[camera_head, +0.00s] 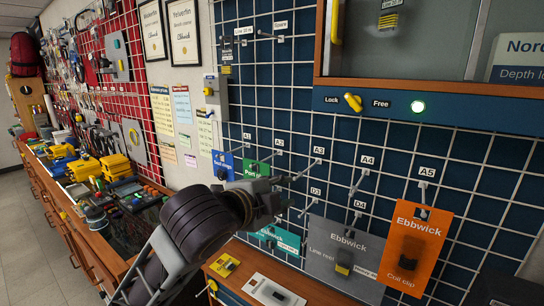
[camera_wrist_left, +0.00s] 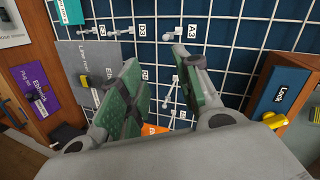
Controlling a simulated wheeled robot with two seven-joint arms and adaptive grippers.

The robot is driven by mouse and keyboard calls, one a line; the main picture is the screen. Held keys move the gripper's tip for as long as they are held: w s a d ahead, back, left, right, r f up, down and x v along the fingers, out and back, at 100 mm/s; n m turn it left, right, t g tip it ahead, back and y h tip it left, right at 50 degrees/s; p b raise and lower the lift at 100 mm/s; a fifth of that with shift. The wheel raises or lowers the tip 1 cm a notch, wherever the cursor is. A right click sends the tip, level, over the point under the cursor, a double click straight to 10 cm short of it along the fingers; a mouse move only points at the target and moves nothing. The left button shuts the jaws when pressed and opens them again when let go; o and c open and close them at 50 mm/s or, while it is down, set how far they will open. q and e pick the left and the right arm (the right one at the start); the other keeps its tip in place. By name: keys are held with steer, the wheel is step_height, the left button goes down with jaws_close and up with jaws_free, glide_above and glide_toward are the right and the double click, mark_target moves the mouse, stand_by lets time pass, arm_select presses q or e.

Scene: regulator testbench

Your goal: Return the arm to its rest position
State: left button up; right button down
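My left gripper (camera_head: 292,190) is in front of the blue pegboard grid, near the hook labelled A3 (camera_head: 318,163). In the left wrist view my left gripper (camera_wrist_left: 157,58) has its two green-padded fingers apart, with nothing held between them. Bare wire grid and hooks show through the gap. My left arm (camera_head: 190,225) reaches in from the lower left of the head view. My right gripper is in neither view.
An orange card (camera_head: 420,240) hangs under A5, and a grey card (camera_head: 335,258) hangs to its left. A wooden-framed cabinet with a blue Lock/Free panel (camera_head: 450,115) is above right. A cluttered workbench (camera_head: 85,235) runs along the left. The floor (camera_head: 25,240) there is clear.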

arm_select(q)
steer(key=s+a+f+n+g+y, duration=0.2)
steer(key=a+f+n, duration=0.4)
steer(key=f, duration=0.7)
steer(key=s+a+f+n+g+y, duration=0.15)
steer(key=a+f+n, duration=0.4)
steer(key=f, duration=0.65)
steer(key=s+a+f+n+g+y, duration=0.2)
steer(key=s+a+f+n+g, duration=0.15)
steer(key=s+a+f, duration=0.4)
steer(key=s+a+f+n+g+y, duration=0.2)
steer(key=s+a+f+n, duration=0.25)
steer(key=s+f, duration=0.5)
step_height(320, 180, down, 36)
steer(key=s+g, duration=0.1)
steer(key=s, duration=0.1)
steer(key=s+a+f, duration=0.2)
steer(key=s+f, duration=0.7)
steer(key=s, duration=0.2)
steer(key=s+a+f+g, duration=0.1)
steer(key=s+a+f, duration=0.1)
steer(key=s+f, duration=0.8)
steer(key=shift+s+m+g, duration=0.3)
steer(key=shift+s+m, duration=0.15)
